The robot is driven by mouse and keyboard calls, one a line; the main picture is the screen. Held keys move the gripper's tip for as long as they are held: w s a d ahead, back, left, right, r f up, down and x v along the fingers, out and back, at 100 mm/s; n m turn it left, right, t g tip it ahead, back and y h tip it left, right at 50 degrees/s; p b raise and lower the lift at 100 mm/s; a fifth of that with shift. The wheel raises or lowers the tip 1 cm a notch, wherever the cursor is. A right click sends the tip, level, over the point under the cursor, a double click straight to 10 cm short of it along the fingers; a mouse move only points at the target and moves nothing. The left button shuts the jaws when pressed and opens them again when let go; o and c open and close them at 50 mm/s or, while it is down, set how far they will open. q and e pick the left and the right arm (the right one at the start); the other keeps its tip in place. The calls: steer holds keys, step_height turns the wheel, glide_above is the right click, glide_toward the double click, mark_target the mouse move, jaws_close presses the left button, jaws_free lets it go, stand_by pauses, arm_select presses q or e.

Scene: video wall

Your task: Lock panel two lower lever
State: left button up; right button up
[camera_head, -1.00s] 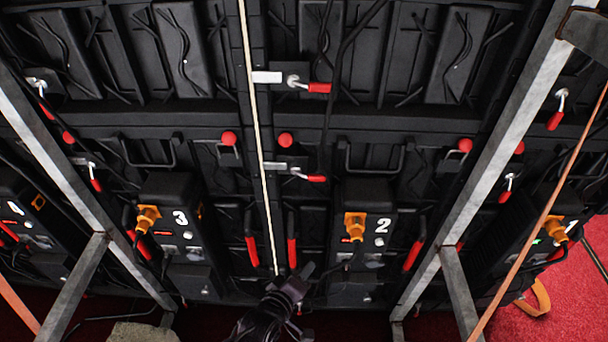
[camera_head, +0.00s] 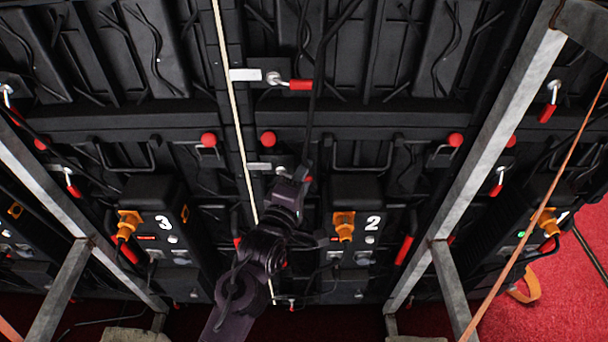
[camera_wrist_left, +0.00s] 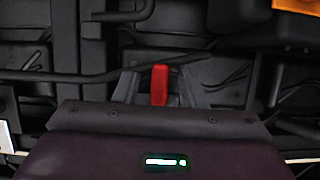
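The lower lever beside panel two (camera_head: 372,223) has a silver pivot (camera_head: 281,171) and a red handle, mostly hidden behind my gripper in the head view. A bit of red (camera_head: 308,179) shows at the gripper's right side. My left gripper (camera_head: 300,174) reaches up from below to this lever. In the left wrist view a red handle (camera_wrist_left: 160,85) stands upright between the fingers of my left gripper (camera_wrist_left: 160,80). The fingers look apart, with small dark gaps on both sides of the handle. Whether they touch it is unclear. My right gripper is not in view.
An upper lever (camera_head: 300,85) points right above. Panel three (camera_head: 164,223) is to the left. Grey metal struts (camera_head: 478,165) slant in front on both sides. A black cable (camera_head: 316,105) hangs close above my gripper, and an orange strap (camera_head: 540,205) crosses at right.

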arm_select(q)
steer(key=shift+w+d, duration=0.1)
steer(key=shift+w, duration=0.05)
steer(key=shift+c, duration=0.6)
jaws_close()
